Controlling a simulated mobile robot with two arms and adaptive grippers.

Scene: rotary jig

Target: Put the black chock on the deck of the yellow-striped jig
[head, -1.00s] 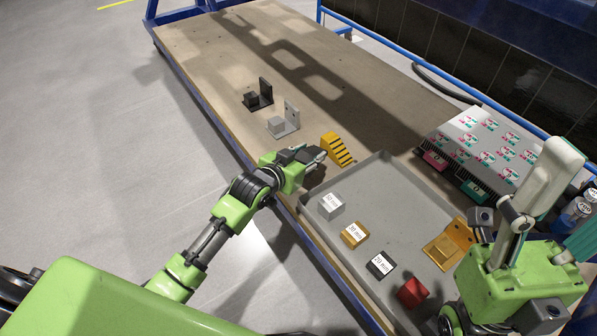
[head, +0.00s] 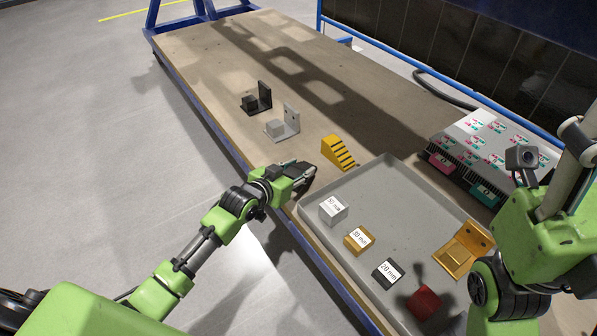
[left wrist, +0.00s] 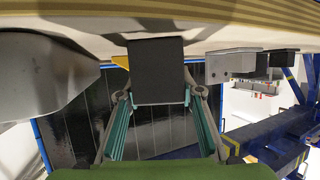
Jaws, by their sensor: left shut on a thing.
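My left gripper (head: 306,174) is low at the near edge of the table, left of the tray. In the left wrist view it is shut on the black chock (left wrist: 157,72), a dark block between the two fingers (left wrist: 158,100). In the head view the chock is hard to make out among the dark fingers. A yellow stepped block with dark stripes (head: 338,152) stands on the table just beyond the gripper. I see no clear jig deck in either view. My right arm is at the right; its fingers are not in view.
The grey tray (head: 400,190) holds labelled blocks, a red block (head: 424,302) and a gold bracket (head: 462,250). A black bracket (head: 264,97) and a grey bracket (head: 291,119) stand behind my left gripper. A label-covered case (head: 490,140) is at the right. The far table is clear.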

